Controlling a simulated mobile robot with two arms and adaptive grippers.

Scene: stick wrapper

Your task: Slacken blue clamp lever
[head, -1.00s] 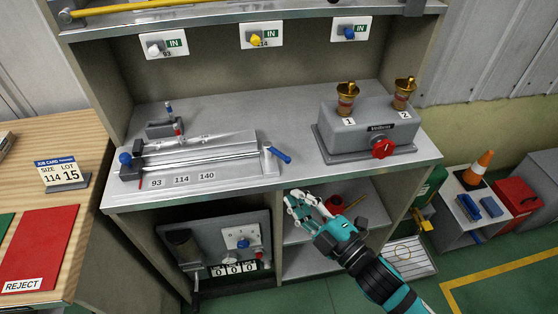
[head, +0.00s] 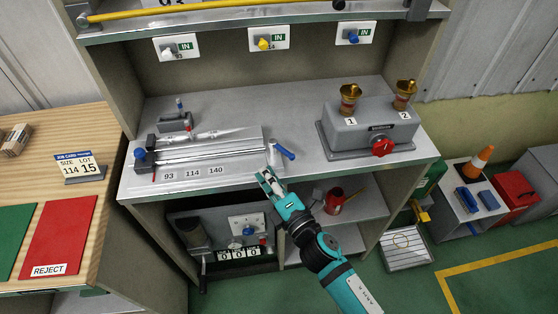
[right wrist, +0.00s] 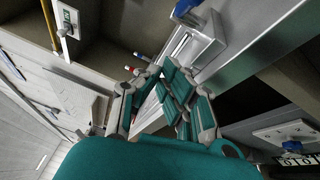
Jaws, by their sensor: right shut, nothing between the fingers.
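The blue clamp lever (head: 286,152) sits at the right end of the metal fixture (head: 190,178) on the bench and points to the lower right. My right gripper (head: 265,174) is at the bench's front edge, just below and left of the lever in the head view. Its fingers are shut and empty. They appear apart from the lever. In the right wrist view, the blue lever (right wrist: 184,9) shows at the top, beyond and right of the fingertips (right wrist: 160,76). My left gripper is out of view.
A grey box (head: 372,130) with a red knob and two brass-topped posts stands right of the lever. A small holder (head: 175,124) with coloured sticks stands behind the fixture. The bench top between fixture and grey box is clear. A shelf with a red can (head: 334,203) lies below.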

